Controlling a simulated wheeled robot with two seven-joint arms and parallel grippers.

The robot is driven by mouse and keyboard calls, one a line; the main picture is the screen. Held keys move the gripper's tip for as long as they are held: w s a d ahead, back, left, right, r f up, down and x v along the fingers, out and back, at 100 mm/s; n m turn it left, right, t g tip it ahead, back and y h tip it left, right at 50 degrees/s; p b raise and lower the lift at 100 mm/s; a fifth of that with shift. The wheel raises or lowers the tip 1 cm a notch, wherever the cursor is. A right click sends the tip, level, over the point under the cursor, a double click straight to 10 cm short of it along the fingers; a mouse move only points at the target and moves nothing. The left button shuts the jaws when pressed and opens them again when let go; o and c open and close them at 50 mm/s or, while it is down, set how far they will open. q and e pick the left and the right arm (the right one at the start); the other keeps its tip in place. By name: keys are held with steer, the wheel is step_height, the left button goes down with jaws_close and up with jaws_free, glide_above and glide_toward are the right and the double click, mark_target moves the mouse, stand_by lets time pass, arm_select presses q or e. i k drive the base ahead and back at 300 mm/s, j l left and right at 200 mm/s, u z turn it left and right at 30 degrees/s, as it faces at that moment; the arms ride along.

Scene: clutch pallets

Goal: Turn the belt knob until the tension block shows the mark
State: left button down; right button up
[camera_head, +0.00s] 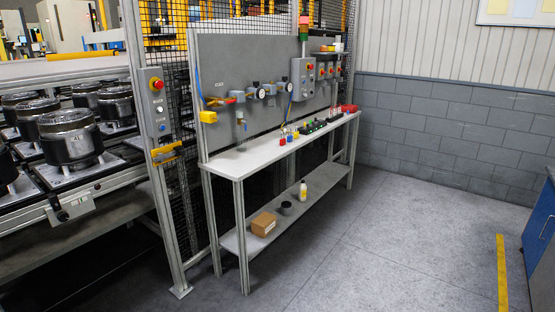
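A small black knob (62,215) shows at the lower left, on the front side of the pallet conveyor (110,184). It sits at the left end of a light grey block (80,206) fixed below the conveyor rail. I take these to be the belt knob and the tension block. They are small here, and I cannot make out any mark on the block. Neither of my grippers is in view, and nothing of mine touches the knob.
Black clutch drums (68,140) stand on conveyor pallets. A post with a control box (155,102) and yellow latch (166,153) rises right of the conveyor. A workbench (270,150) with several small items stands beyond. Grey floor (400,240) is clear; a blue cabinet (540,235) is far right.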

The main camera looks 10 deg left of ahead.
mark_target(64, 216)
steer(key=i+u, duration=0.25)
steer(key=i, duration=0.2)
steer(key=i+l+u, duration=0.2)
steer(key=i, duration=0.3)
steer(key=i+j+u, duration=0.2)
steer(key=i+u, duration=0.25)
steer(key=i+j+u, duration=0.15)
steer(key=u, duration=0.25)
steer(key=i+l+u, duration=0.1)
steer(key=i+u, duration=0.35)
steer(key=i+l+u, duration=0.15)
steer(key=i+u, duration=0.3)
steer(key=k, duration=0.05)
